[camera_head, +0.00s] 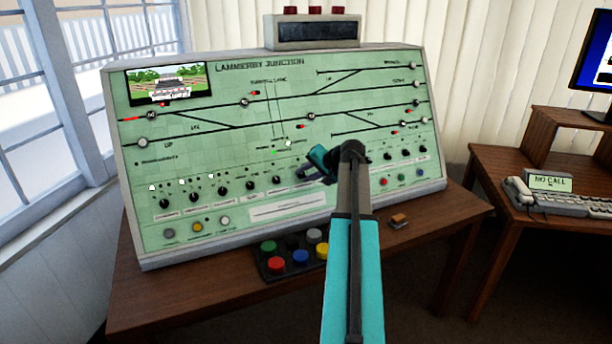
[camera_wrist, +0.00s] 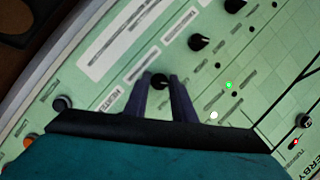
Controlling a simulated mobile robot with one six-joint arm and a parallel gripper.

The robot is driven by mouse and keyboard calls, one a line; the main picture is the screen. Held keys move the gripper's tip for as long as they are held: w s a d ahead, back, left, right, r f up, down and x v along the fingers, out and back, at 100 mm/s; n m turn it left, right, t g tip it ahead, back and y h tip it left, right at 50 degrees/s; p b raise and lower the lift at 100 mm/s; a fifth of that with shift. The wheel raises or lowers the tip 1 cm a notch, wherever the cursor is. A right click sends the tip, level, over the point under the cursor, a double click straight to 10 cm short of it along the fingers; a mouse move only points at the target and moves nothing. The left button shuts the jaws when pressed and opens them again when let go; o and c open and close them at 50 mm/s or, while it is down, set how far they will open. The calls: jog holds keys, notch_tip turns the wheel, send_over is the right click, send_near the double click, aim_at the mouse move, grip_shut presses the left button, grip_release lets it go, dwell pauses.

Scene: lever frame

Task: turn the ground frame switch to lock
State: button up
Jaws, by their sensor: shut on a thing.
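My gripper (camera_wrist: 161,84) has its two dark fingers on either side of a small round black knob (camera_wrist: 159,81) on the green panel, and is shut on it. A white label strip beside the knob is too small and tilted to read, so I cannot confirm that it says ground frame. The knob's pointer direction is not clear. In the camera_head view, my gripper (camera_head: 311,173) is against the lower middle of the control panel (camera_head: 215,100), and the arm and gripper hide the held knob there.
A lit green lamp (camera_wrist: 228,85) and a white lamp (camera_wrist: 213,115) are near the gripper. Other black knobs (camera_wrist: 198,42) stand close by in a row. A block of coloured buttons (camera_head: 271,265) and a small brown object (camera_head: 399,221) lie on the desk before the panel.

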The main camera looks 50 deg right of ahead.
jog(key=o, duration=1.1)
jog(key=shift+c, duration=0.2)
jog(key=shift+s+r, duration=0.1)
jog(key=shift+s, duration=0.1)
jog(key=b+v, duration=0.1)
jog(key=v, duration=1.2)
jog(key=shift+s+r, duration=0.15)
jog(key=shift+s, duration=0.05)
jog(key=shift+r, duration=0.15)
